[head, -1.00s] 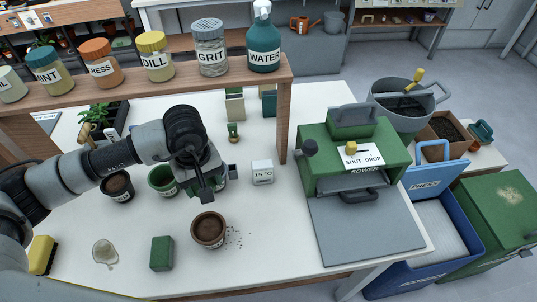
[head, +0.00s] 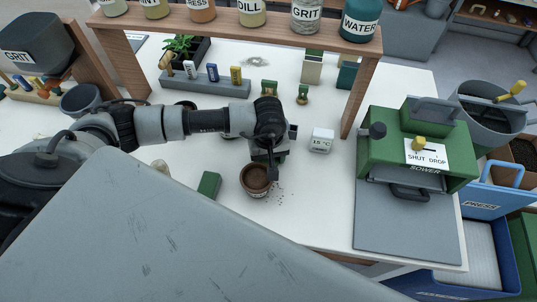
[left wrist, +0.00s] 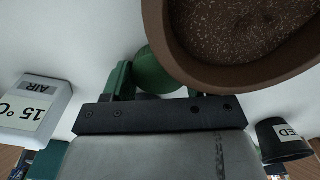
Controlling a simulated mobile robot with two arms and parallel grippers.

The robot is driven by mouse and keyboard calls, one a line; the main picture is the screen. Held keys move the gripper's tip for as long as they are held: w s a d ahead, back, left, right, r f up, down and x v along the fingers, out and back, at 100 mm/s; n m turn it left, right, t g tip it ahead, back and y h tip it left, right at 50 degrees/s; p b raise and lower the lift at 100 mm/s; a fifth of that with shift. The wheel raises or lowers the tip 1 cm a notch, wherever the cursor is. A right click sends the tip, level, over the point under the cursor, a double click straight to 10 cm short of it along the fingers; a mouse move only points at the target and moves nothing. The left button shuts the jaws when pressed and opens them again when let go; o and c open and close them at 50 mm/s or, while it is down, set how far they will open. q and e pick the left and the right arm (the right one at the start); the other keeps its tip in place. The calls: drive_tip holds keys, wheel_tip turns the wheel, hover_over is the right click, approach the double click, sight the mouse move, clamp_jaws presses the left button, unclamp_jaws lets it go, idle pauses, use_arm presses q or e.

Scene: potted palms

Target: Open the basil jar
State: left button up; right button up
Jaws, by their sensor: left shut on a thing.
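The leftmost jar (head: 113,7) on the shelf is cut off at the top edge, so I cannot tell whether it is the basil jar. No readable basil label shows. My left gripper (head: 274,172) points down just behind and right of a brown pot of soil (head: 256,179). It is shut on a green thing, mostly hidden. In the left wrist view, a rounded green thing (left wrist: 157,72) shows beyond the gripper's dark bar, partly behind the brown pot (left wrist: 165,45). My right gripper is out of view.
A white 15 °C gauge (head: 320,140) stands right of my gripper. A green block (head: 208,185) lies left of the pot. The green sower (head: 415,150) stands at the right. The wooden shelf (head: 250,33) spans the back. A large grey surface hides the table's front left.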

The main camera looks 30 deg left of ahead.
use_arm(q)
drive_tip(key=shift+f+b, duration=0.25)
drive_tip(key=shift+b, duration=0.05)
drive_tip(key=o, duration=1)
drive_tip(key=shift+s, duration=0.1)
drive_tip(key=shift+r, duration=0.2)
drive_tip(key=shift+r+p, duration=0.25)
drive_tip(key=shift+p, duration=0.05)
wheel_tip(320, 180, up, 12)
drive_tip(key=shift+f+b, duration=0.15)
drive_tip(key=shift+b, duration=0.55)
